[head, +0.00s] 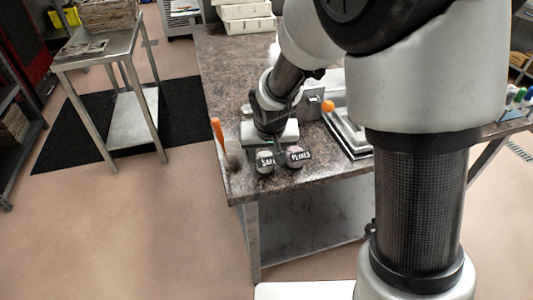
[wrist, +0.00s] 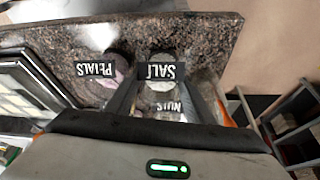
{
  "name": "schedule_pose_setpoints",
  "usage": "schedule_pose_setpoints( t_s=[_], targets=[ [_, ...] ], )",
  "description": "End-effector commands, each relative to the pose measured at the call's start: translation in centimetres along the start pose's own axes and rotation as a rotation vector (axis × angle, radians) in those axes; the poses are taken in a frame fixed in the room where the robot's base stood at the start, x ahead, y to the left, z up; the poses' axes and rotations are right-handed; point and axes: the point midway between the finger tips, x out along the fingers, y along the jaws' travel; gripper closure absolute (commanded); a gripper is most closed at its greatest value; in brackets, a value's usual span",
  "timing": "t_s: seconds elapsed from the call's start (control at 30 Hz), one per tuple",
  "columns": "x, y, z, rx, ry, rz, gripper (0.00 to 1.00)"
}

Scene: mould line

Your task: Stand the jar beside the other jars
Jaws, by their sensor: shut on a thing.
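My gripper (head: 271,144) is low over the front end of the stone-topped table, behind the labelled jars. In the wrist view its fingers (wrist: 163,101) reach forward, shut on the jar labelled NUTS (wrist: 177,108). The head view does not clearly show this jar. The SALT jar (head: 265,161) and the PETALS jar (head: 298,156) stand side by side near the table's front edge. In the wrist view the SALT jar (wrist: 161,72) is just beyond the fingers, with the PETALS jar (wrist: 107,69) to its left. I cannot tell whether the NUTS jar touches the table.
An orange-handled item (head: 217,131) stands at the table's left edge, close to the gripper. A flat framed tray (head: 347,132) and an orange ball (head: 328,106) are to the right. Pale bins (head: 246,22) stand at the back. Bare tabletop (head: 327,172) shows right of PETALS.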

Motion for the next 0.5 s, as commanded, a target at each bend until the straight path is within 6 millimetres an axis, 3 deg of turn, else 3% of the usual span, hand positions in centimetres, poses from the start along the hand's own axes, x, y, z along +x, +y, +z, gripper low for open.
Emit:
schedule_pose_setpoints(
  t_s=[0.37, 0.4, 0.5],
  targets=[
    [0.69, -0.01, 0.23, 0.000, 0.002, -0.001, 0.77],
    [0.60, -0.01, 0.20, 0.000, 0.002, -0.001, 0.48],
    [0.54, 0.00, 0.19, 0.000, 0.002, 0.000, 0.33]
  ],
)
